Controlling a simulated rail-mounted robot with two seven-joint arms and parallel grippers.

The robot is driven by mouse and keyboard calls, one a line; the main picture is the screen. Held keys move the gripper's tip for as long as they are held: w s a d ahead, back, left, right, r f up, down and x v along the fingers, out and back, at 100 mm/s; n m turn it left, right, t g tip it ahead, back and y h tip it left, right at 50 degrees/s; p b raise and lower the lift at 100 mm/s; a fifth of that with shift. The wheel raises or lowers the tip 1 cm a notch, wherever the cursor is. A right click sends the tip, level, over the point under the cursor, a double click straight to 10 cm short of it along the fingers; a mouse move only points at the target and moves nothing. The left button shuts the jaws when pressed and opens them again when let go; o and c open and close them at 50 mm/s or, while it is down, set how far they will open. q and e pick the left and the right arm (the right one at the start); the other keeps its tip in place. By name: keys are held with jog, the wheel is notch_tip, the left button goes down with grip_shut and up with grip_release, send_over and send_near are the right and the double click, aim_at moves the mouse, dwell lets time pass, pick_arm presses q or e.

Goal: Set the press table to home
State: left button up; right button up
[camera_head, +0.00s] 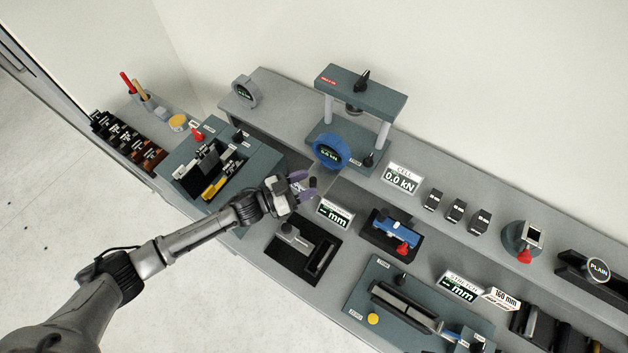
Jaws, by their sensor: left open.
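The press (362,92) stands on the raised back shelf, a dark grey-green frame with two light posts and a black knob on top. A round blue dial (331,151) is at its front left. A small black knob (368,160) sits on its base, beside a small label too small to read. My left gripper (302,186) is open, with purple fingertips, in front of and below the press and the blue dial. It appears empty and apart from the press. My right gripper is not in view.
A grey-green box with tools (262,160) is left of my gripper. A "mm" display (335,214) and a blue device (392,230) are to its right. A "0.0 kN" display (401,179) stands right of the press. A stretch bench (360,300) is at the front.

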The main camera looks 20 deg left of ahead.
aim_at(319, 185)
pick_arm(q)
jog(key=a+f+m+g+h, duration=0.2)
jog(key=a+f+g, duration=0.1)
jog(key=shift+r+x, duration=0.15)
jog(key=shift+x, duration=1.65)
jog(key=shift+r+x, duration=0.15)
jog(key=shift+x, duration=1.6)
jog(key=shift+w+a, duration=0.1)
jog(key=shift+w, duration=0.1)
jog(key=shift+c, duration=0.3)
grip_shut()
